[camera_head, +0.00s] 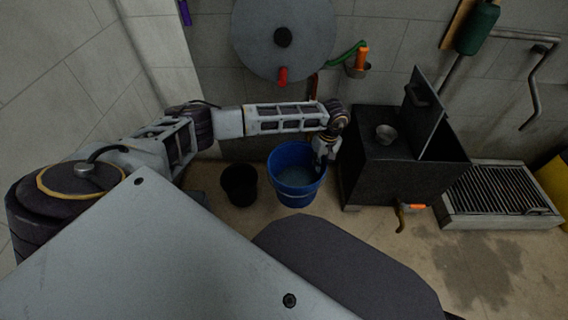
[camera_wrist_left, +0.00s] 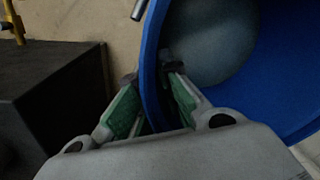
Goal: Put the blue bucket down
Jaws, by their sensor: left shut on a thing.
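The blue bucket (camera_head: 296,172) is upright in the head view, near the floor in front of the back wall; I cannot tell whether its base touches the floor. Its inside looks pale, as if it holds liquid. My left gripper (camera_head: 322,158) comes down from above at the bucket's right rim. In the left wrist view my left gripper (camera_wrist_left: 152,90) is shut on the wall of the blue bucket (camera_wrist_left: 154,45), one green-padded finger on each side of the rim. My right gripper is in neither view.
A black bucket (camera_head: 239,185) stands just left of the blue one. A dark box-like tank (camera_head: 385,175) with a raised lid and a front tap stands close on the right. A slatted metal grate (camera_head: 500,192) lies further right. Wet-looking floor (camera_head: 475,255) is open at the front right.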

